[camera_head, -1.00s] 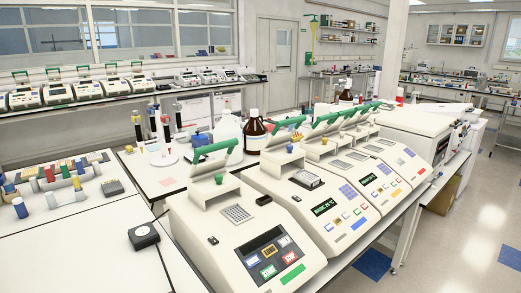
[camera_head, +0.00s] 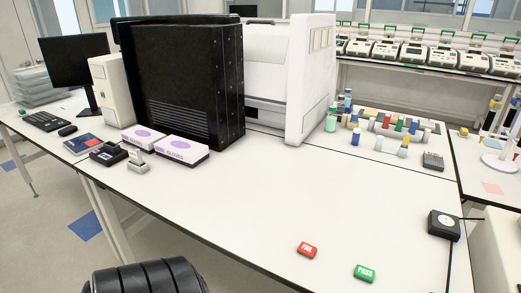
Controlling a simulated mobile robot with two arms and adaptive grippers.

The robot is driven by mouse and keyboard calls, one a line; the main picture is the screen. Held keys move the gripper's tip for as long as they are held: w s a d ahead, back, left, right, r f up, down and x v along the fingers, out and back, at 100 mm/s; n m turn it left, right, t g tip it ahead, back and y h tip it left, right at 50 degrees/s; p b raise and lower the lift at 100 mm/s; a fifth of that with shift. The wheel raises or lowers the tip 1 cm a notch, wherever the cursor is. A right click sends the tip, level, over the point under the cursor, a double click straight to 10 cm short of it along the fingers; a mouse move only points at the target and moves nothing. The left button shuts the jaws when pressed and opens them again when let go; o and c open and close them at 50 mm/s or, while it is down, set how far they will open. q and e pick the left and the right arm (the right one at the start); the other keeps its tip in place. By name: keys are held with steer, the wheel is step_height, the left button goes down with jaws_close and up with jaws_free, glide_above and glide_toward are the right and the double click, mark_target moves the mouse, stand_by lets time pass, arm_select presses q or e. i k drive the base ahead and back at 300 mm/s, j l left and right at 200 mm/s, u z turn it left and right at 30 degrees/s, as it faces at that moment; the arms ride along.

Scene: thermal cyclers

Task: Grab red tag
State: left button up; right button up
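A small red tag (camera_head: 307,250) marked FAIL lies flat on the white bench near its front edge. A green tag (camera_head: 365,273) marked PASS lies just to its right and nearer to me, apart from it. Neither gripper's fingers show in the view.
The white bench (camera_head: 235,205) is clear around the tags. A black square device (camera_head: 444,224) sits to the right. Glove boxes (camera_head: 182,149), a black cabinet (camera_head: 185,85) and a white machine (camera_head: 300,75) stand farther back. Several coloured tubes (camera_head: 385,125) stand at the back right.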

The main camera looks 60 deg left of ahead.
mark_target(308, 251)
steer(key=u, duration=1.4)
